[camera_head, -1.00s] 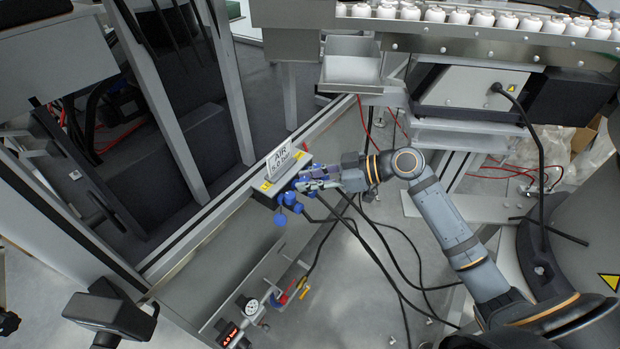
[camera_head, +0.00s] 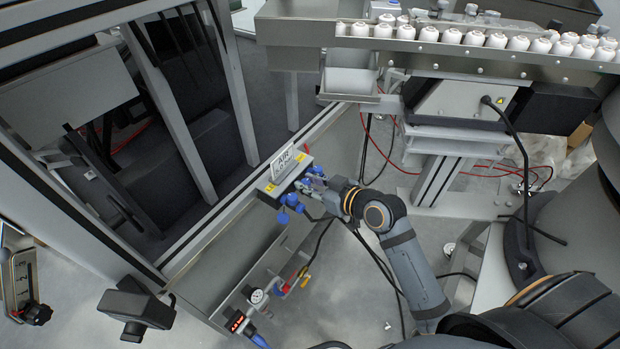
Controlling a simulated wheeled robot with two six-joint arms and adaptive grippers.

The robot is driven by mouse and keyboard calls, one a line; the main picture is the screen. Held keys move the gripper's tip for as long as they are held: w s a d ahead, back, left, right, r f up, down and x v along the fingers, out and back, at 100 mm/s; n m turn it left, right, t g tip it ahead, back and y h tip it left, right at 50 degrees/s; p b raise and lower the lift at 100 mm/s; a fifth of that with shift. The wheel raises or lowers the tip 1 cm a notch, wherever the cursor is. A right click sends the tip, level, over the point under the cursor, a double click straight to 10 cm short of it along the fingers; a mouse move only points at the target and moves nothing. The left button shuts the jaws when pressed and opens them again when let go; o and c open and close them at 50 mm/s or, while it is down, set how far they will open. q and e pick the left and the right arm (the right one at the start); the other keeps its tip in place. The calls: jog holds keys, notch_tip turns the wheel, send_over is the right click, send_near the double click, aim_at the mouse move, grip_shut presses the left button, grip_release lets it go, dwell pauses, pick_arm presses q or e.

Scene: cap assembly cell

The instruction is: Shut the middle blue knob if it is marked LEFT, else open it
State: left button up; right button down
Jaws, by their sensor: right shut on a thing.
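A grey valve block (camera_head: 268,192) with yellow labels sits on the frame rail near the picture's middle and carries several blue knobs. Two knobs hang clear at its lower end, one (camera_head: 282,217) lower and one (camera_head: 292,201) closer to the gripper. My right gripper (camera_head: 308,184) reaches the block from the right and is shut on a blue knob, largely hidden by the fingers. I cannot tell for certain that this is the middle one. No LEFT marking can be read. My left gripper is not in view.
A white air sign (camera_head: 285,161) stands on the block. Below are a gauge (camera_head: 256,295) and a red-lit display (camera_head: 236,321). A black box-shaped device (camera_head: 137,308) is at lower left. A conveyor of white-capped bottles (camera_head: 475,37) runs along the top. Dark cables hang near my right arm.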

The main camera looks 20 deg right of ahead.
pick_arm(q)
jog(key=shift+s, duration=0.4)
pick_arm(e)
jog(key=c, duration=1.4)
grip_release()
jog(key=shift+s+h, duration=0.1)
jog(key=shift+h, duration=0.2)
jog(key=v, duration=0.7)
jog(key=shift+s, duration=0.15)
jog(key=shift+d, duration=0.1)
